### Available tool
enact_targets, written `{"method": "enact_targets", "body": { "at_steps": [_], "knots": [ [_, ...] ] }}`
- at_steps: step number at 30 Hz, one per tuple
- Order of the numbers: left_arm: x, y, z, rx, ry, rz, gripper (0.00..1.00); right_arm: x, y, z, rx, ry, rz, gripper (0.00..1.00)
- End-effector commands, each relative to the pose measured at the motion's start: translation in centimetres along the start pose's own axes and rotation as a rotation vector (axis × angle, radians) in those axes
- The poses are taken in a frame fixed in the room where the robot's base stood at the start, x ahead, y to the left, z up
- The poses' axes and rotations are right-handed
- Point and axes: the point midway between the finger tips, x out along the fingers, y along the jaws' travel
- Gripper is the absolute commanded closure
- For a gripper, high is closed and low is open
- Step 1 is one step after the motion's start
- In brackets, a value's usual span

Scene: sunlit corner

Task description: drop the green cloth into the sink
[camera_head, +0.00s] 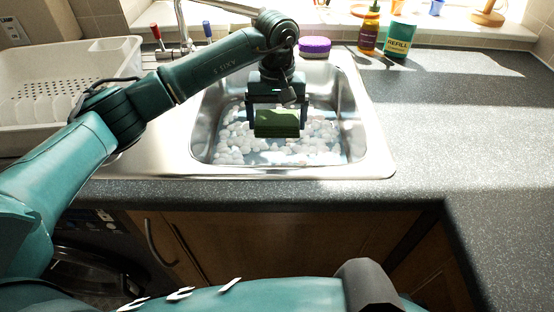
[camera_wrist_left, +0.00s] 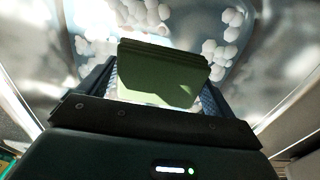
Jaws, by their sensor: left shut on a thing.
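My left gripper (camera_head: 276,118) hangs over the sink basin, pointing down. It is shut on the green cloth (camera_head: 277,124), which looks like a folded block between the fingers. The cloth (camera_wrist_left: 165,72) also shows in the left wrist view, held at the fingertips with the basin behind it. The steel sink (camera_head: 375,158) lies around and below the gripper, with water and clumps of white foam (camera_head: 232,150) in it. The cloth appears to be above the foam; the exact gap is hard to tell. My right gripper is not in view.
A white dish rack (camera_head: 112,52) stands left of the sink. A tap (camera_head: 182,25) is behind it. A purple-lidded tub (camera_head: 314,46), a brown bottle (camera_head: 369,30) and a green refill container (camera_head: 399,38) stand behind the sink. The worktop (camera_head: 455,120) at right is clear.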

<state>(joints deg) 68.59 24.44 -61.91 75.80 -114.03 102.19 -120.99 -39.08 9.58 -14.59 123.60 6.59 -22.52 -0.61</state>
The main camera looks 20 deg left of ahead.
Motion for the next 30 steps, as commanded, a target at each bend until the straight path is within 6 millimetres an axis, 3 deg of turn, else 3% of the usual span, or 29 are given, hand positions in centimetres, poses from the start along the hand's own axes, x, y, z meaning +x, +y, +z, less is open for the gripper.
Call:
{"method": "enact_targets", "body": {
  "at_steps": [1,8,15,20,27,30],
  "knots": [
    [1.0,0.3,-0.3,-0.008,-0.002,0.001,0.32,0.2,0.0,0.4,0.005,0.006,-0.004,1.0],
    [2.6,0.4,-0.5,-0.017,-0.006,-0.002,0.32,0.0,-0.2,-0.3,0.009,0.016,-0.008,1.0],
    [6.8,0.4,-0.5,-0.017,-0.005,-0.002,0.32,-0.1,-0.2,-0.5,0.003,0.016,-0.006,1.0],
    [7.9,0.4,-0.5,-0.016,-0.004,-0.002,0.32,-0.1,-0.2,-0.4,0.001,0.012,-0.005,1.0],
    [11.0,0.4,-0.4,-0.016,-0.005,-0.002,0.32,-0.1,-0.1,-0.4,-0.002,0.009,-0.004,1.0],
    [11.3,0.4,-0.5,-0.015,-0.002,-0.002,0.32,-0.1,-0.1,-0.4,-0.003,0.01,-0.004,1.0]
  ]
}}
